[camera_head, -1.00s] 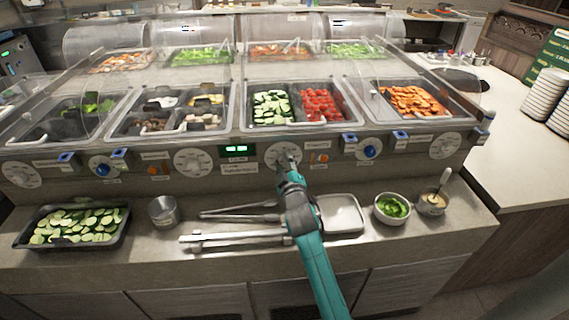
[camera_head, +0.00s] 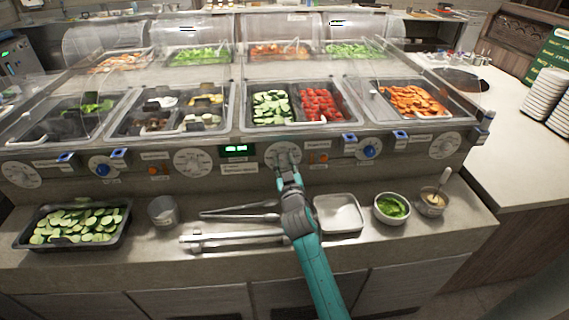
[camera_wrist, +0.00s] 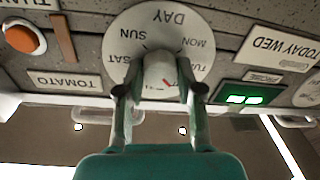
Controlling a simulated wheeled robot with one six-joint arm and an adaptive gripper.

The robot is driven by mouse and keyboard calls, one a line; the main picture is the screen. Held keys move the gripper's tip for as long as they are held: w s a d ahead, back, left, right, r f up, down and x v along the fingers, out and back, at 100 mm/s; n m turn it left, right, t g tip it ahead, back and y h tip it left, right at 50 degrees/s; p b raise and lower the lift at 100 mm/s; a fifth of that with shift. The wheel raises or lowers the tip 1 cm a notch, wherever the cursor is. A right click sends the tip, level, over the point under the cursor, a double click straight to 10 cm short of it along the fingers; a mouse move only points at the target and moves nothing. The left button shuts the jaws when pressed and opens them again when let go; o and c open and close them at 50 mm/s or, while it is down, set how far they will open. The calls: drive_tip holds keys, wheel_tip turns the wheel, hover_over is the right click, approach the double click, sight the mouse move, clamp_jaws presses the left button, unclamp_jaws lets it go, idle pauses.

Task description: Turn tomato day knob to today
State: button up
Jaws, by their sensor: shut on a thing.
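The tomato day knob (camera_wrist: 160,68) is a pale knob at the middle of a round white day dial (camera_wrist: 205,28). The dial also shows on the counter front in the head view (camera_head: 271,152). The wrist view is upside down; SUN, MON and SAT are readable, and the lower labels are partly hidden by my fingers. A red mark sits on the knob's lower edge; I cannot tell which day it meets. My gripper (camera_wrist: 159,91) is shut on the knob, one finger on each side. A TOMATO label (camera_wrist: 64,82) and a TODAY WED sign (camera_wrist: 277,47) flank the dial.
A green lit display (camera_wrist: 246,98) and an orange button (camera_wrist: 20,38) are beside the dial. Below, tongs (camera_head: 240,215), an empty white tray (camera_head: 340,226) and a green-filled bowl (camera_head: 391,208) stand on the counter. Tomatoes (camera_head: 320,104) sit in a well above.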

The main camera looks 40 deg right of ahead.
idle(0.4)
drive_tip(key=o, duration=1.2)
drive_tip(key=shift+c, duration=0.2)
drive_tip(key=shift+n, duration=0.3)
